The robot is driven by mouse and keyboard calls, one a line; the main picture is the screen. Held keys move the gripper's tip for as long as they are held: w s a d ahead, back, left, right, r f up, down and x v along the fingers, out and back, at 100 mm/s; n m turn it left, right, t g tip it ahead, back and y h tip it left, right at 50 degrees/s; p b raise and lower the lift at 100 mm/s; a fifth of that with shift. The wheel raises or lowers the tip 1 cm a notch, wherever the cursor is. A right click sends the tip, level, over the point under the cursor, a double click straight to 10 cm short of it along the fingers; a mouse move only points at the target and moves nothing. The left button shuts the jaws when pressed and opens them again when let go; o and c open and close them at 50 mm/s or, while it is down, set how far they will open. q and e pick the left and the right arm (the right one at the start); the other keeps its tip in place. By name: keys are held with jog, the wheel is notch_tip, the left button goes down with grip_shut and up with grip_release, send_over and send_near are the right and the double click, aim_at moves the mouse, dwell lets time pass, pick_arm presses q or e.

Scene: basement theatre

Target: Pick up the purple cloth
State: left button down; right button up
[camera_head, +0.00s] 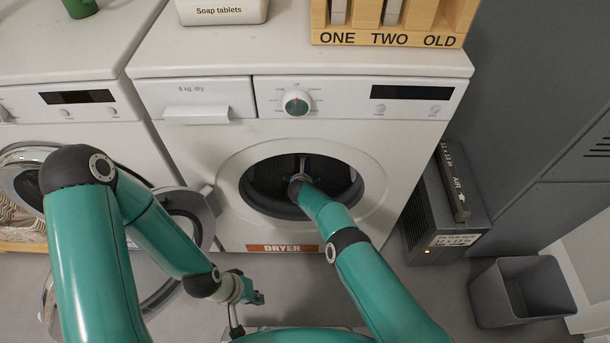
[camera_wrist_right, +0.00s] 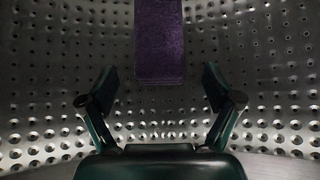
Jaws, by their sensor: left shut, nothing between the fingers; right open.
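The purple cloth (camera_wrist_right: 159,45) is inside the drum, in the upper middle of the right wrist view, lying or hanging against the perforated metal wall. My right gripper (camera_wrist_right: 162,88) is open, with its fingers spread to either side below the cloth and nothing between them. In the head view my right arm reaches through the round door opening of the dryer (camera_head: 230,150), and the cloth cannot be made out there. My left gripper (camera_head: 257,298) is shut and empty, low in front of the dryer, near its open door.
The dryer's door (camera_head: 190,215) stands open to the left of the opening. A second machine (camera_head: 60,60) is at the left. A grey bin (camera_head: 520,292) and a dark air unit (camera_head: 445,210) stand on the floor at the right. A wooden sorter (camera_head: 390,38) sits on top.

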jog(key=shift+b+x, duration=2)
jog(key=shift+b, duration=1.8)
jog(key=shift+s, duration=0.1)
jog(key=shift+r, duration=0.1)
jog(key=c, duration=1.2)
jog(key=shift+r, duration=0.1)
jog(key=shift+c, duration=0.2)
